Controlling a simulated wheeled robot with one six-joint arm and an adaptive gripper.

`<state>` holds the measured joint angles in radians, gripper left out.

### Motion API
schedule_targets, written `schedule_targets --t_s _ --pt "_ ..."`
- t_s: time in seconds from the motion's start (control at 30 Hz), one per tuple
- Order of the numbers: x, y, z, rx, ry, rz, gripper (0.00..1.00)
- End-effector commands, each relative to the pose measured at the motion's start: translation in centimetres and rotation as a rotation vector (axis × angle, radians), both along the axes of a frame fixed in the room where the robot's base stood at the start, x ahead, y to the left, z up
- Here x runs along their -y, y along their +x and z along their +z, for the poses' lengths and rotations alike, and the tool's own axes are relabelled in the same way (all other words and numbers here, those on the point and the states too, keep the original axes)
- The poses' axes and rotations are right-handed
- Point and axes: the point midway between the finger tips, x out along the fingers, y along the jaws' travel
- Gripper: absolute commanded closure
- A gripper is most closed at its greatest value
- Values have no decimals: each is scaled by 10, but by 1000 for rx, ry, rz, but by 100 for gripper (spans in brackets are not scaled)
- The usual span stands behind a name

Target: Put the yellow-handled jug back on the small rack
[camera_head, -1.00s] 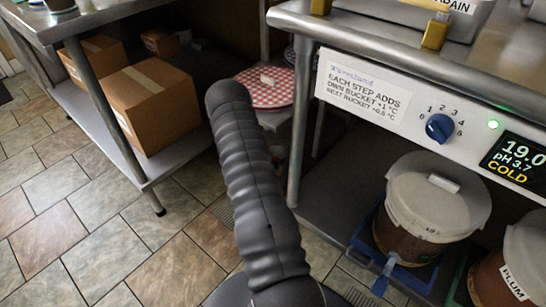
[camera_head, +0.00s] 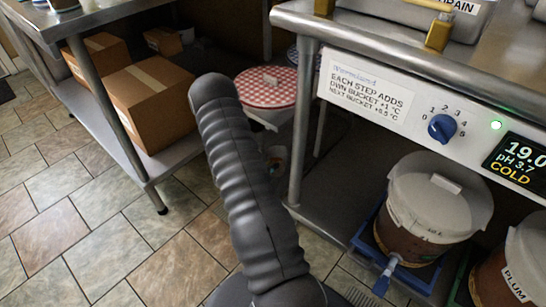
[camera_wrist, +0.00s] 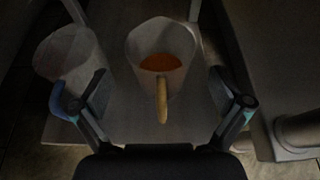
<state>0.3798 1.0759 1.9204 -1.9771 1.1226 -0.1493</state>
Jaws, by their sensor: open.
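The yellow-handled jug (camera_wrist: 172,43) shows in the wrist view, a pale open vessel with orange contents, its handle (camera_wrist: 162,101) towards me. It appears to stand on a flat grey surface (camera_wrist: 125,118); I cannot tell if this is the small rack. My gripper (camera_wrist: 158,78) is open, one finger on each side of the jug's handle, with visible gaps to it. The head view does not show my gripper; my arm blocks part of the floor and shelf area there.
A second pale vessel with a blue handle (camera_wrist: 58,98) is close beside my left finger. The head view shows a steel table leg (camera_head: 303,130), a lidded bucket (camera_head: 436,205), cardboard boxes (camera_head: 152,105) and a red-checked round cover (camera_head: 266,93). Tiled floor is clear at left.

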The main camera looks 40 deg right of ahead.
Motion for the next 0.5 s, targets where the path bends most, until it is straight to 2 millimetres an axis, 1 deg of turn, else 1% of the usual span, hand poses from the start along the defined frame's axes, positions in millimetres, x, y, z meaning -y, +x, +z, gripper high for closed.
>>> schedule_targets --t_s 0.03,0.1,0.23,0.4,0.5 --pt "-11 0 4 -1 0 4 0" --pt "-23 -1 10 0 0 3 0" --pt "-41 -3 17 0 -1 2 0" --pt "-55 -4 23 0 -1 1 0" --pt "-58 -5 24 0 0 -1 0"
